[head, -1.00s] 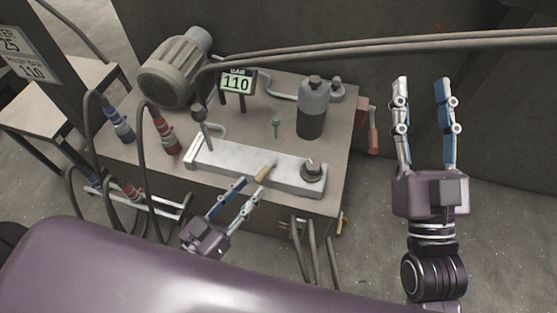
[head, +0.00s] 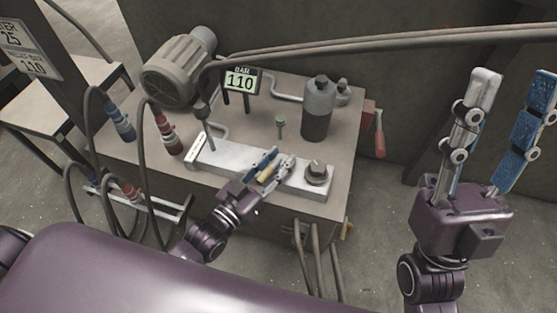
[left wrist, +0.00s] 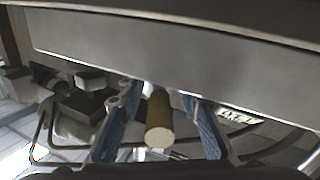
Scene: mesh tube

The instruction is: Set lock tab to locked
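A tan, rod-shaped tab (head: 268,173), seemingly the lock tab, sticks out from the silver block (head: 228,160) on the bench unit. My left gripper (head: 277,160) is at the block, with its two fingers on either side of the tab. In the left wrist view the tab's round end (left wrist: 159,135) sits between the blue-padded fingers (left wrist: 160,118), with a gap on both sides. The left gripper is open around it and does not grip it. My right gripper (head: 516,82) is open and empty in the air to the right of the unit.
A dark round knob (head: 316,172) stands on the block's right end. A lever (head: 203,117) stands at its left end. Hoses (head: 315,255) hang in front.

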